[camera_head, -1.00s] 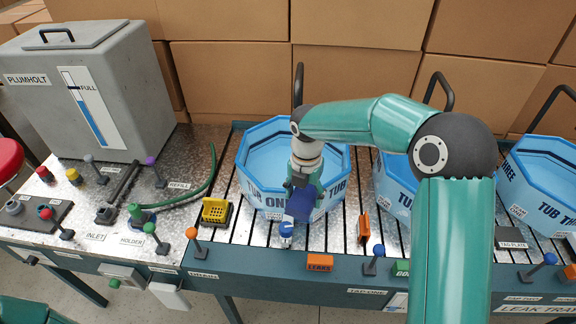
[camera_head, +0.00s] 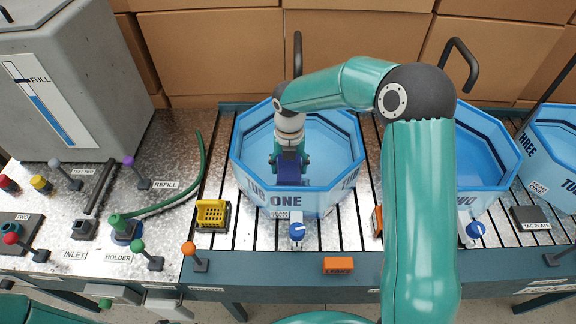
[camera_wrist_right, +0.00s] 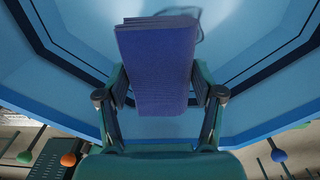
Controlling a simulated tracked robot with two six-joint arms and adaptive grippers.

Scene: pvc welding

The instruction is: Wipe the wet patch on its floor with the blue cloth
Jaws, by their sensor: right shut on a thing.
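Tub one (camera_head: 335,205) is a light blue eight-sided tub on the slatted bench. My right gripper (camera_head: 290,165) reaches down into it, shut on the blue cloth (camera_head: 289,170). In the right wrist view the folded dark blue cloth (camera_wrist_right: 157,65) stands between the two fingers (camera_wrist_right: 160,95), over the tub's pale blue floor. A thin dark outline on the floor (camera_wrist_right: 190,14) shows partly behind the cloth's top end; it may be the wet patch's edge. Whether the cloth touches the floor I cannot tell. My left gripper is not in view.
Tub two (camera_head: 480,150) and tub three (camera_head: 555,150) stand to the right. Cardboard boxes (camera_head: 215,50) line the back.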

